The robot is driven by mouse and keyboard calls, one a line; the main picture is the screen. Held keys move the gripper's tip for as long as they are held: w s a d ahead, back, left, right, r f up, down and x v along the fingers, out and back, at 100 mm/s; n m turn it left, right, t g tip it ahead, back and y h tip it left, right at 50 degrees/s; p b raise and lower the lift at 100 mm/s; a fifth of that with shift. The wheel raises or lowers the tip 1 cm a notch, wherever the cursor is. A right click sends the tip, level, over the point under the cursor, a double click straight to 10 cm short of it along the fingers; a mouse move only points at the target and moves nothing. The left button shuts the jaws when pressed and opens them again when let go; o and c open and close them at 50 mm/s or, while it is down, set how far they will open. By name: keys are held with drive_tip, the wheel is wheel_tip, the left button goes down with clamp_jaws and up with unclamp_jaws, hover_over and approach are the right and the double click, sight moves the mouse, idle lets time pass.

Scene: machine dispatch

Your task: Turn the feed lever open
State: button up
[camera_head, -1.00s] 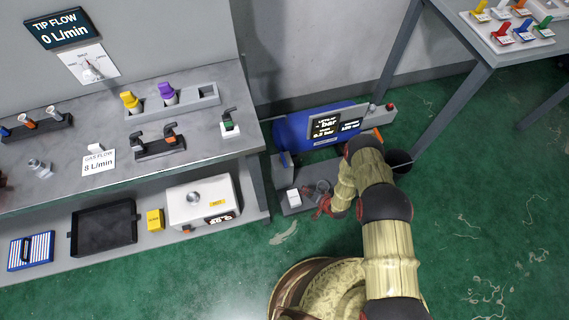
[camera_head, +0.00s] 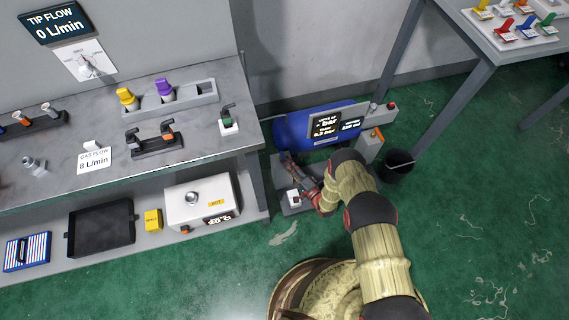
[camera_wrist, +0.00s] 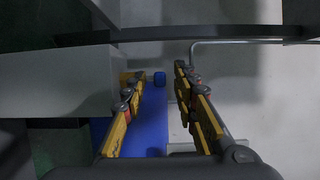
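My gripper (camera_head: 291,163) is at the left end of the blue tank (camera_head: 300,133), low beside the bench. In the wrist view my gripper (camera_wrist: 154,80) is open, with its yellow and dark fingers apart and nothing held. A small blue end piece (camera_wrist: 160,78) shows between the fingertips, with the blue tank (camera_wrist: 152,130) below it. I cannot tell for sure whether this piece is the feed lever, and my gripper covers that spot in the head view. An orange handle (camera_head: 377,134) sits on a grey box at the tank's right.
A display panel (camera_head: 337,124) stands on the tank, with a red button (camera_head: 391,106) to its right. The grey workbench (camera_head: 60,187) is on the left.

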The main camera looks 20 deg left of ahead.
drive_tip(key=shift+x, duration=1.05)
drive_tip(key=shift+c, duration=1.2)
clamp_jaws()
